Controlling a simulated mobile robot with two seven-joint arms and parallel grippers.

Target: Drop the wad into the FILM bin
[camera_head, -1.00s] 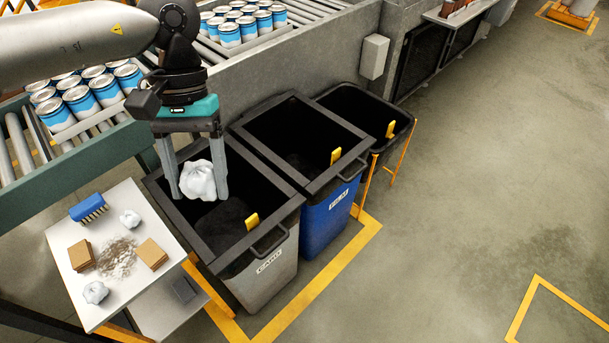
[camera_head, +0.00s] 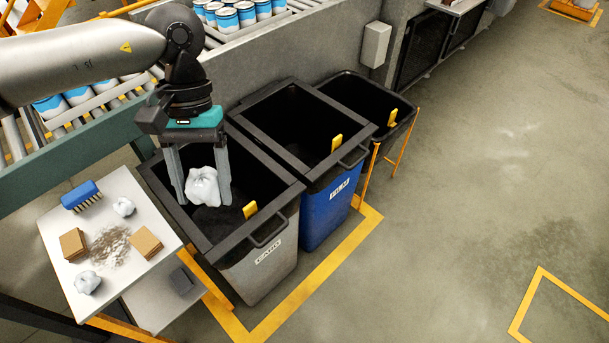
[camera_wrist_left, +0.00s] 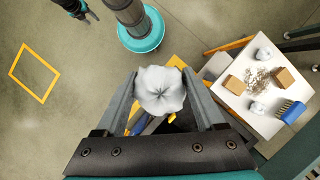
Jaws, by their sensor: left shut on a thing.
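My left gripper (camera_head: 203,192) is shut on a white crumpled wad (camera_head: 202,187), which also shows between the fingers in the left wrist view (camera_wrist_left: 160,90). In the head view the wad hangs over the opening of the grey CARD bin (camera_head: 266,272), at the left of the row. The blue FILM bin (camera_head: 328,215) stands beside it to the right, with a black rim and a dark inside. Part of what seems to be my right gripper (camera_wrist_left: 82,10) shows at the top left of the wrist view, too small to judge its jaws.
A black bin (camera_head: 362,92) stands beyond the FILM bin. A white side table (camera_head: 150,210) holds two more wads (camera_head: 124,206) (camera_head: 87,282), brown blocks (camera_head: 146,242), debris and a blue brush (camera_head: 79,194). A conveyor wall (camera_head: 300,55) runs behind. The floor at right is clear.

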